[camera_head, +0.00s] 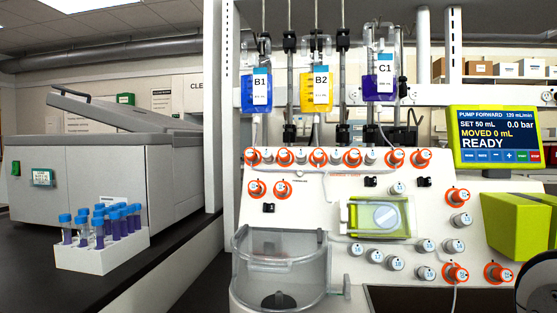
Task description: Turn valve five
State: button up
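The cell processor's white front panel (330,215) fills the right half of the view. A row of small grey valve knobs, several with orange rings, runs along its top edge; one ringed knob (319,157) sits below bag B2. More ringed knobs sit lower, at the left (256,188) and at the right (458,195). Plain grey knobs (376,256) cluster at the lower middle. The knob numbers are too small to read surely, so I cannot tell which is valve five.
Bags B1 (256,85), B2 (317,88) and C1 (379,88) hang above. A clear round chamber (280,270) juts out at lower left. The screen (495,137) reads READY. A white rack (98,257) of blue-capped tubes stands on the left bench.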

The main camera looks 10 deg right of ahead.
aim_at(318, 152)
jog(key=u, duration=0.7)
jog(key=i+l+u, duration=0.1)
jog(key=l+u, duration=0.6)
jog(key=u, duration=0.2)
jog(key=i, duration=0.05)
